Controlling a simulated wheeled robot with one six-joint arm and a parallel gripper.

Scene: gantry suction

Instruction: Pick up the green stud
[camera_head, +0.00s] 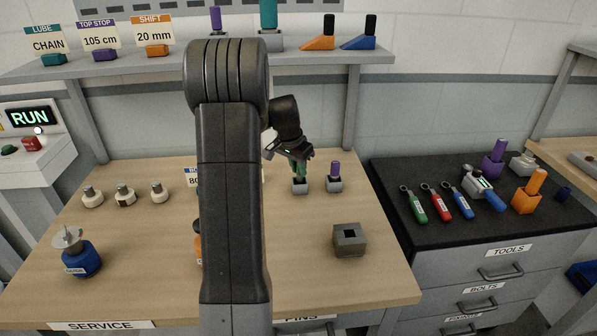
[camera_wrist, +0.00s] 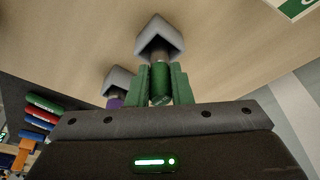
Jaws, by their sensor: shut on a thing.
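The green stud (camera_wrist: 160,82) stands between the two green fingers of my gripper (camera_wrist: 161,88) in the wrist view. Its lower end is at a grey block (camera_wrist: 157,38); I cannot tell whether it is still seated there. In the head view the green stud (camera_head: 299,171) shows under my gripper (camera_head: 299,164), above the small grey block (camera_head: 300,186). My gripper is shut on the stud. My arm hides part of the table's middle.
A purple stud (camera_head: 335,170) in its own grey block (camera_head: 334,185) stands close on the right. A grey box with a square hole (camera_head: 350,240) is nearer the front. Several small white-grey parts (camera_head: 124,195) and a blue container (camera_head: 82,260) stand left. Tools lie on the black bench (camera_head: 455,240).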

